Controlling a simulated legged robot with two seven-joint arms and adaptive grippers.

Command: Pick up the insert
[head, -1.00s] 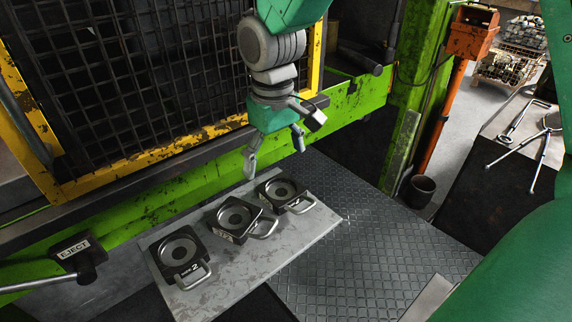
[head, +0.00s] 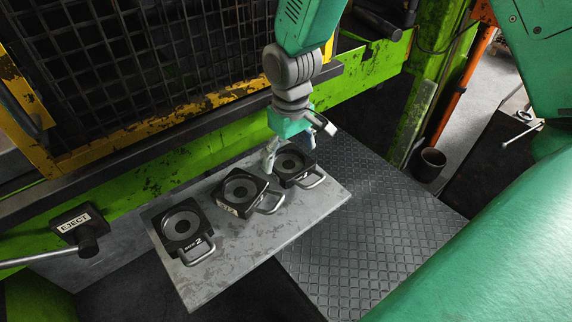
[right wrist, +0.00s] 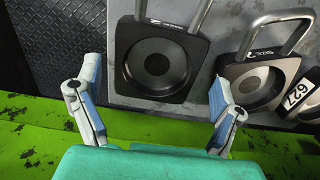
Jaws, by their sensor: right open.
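Three dark square inserts with round recesses and metal loop handles lie in a row on a grey metal plate (head: 215,268). The left insert (head: 181,226) is marked with a 2. The middle insert (head: 241,189) has a white label on its side, reading 627 in the right wrist view (right wrist: 264,78). The right insert (head: 296,168) is partly covered by my right gripper (head: 289,155). In the right wrist view my open right gripper (right wrist: 156,76) faces this insert (right wrist: 155,90), one finger toward each side, apparently not gripping it. My left gripper is out of view.
A green press frame (head: 140,195) with a yellow-edged mesh guard runs behind the plate. An EJECT lever (head: 80,225) stands at left. Dark tread flooring (head: 375,215) lies right of the plate.

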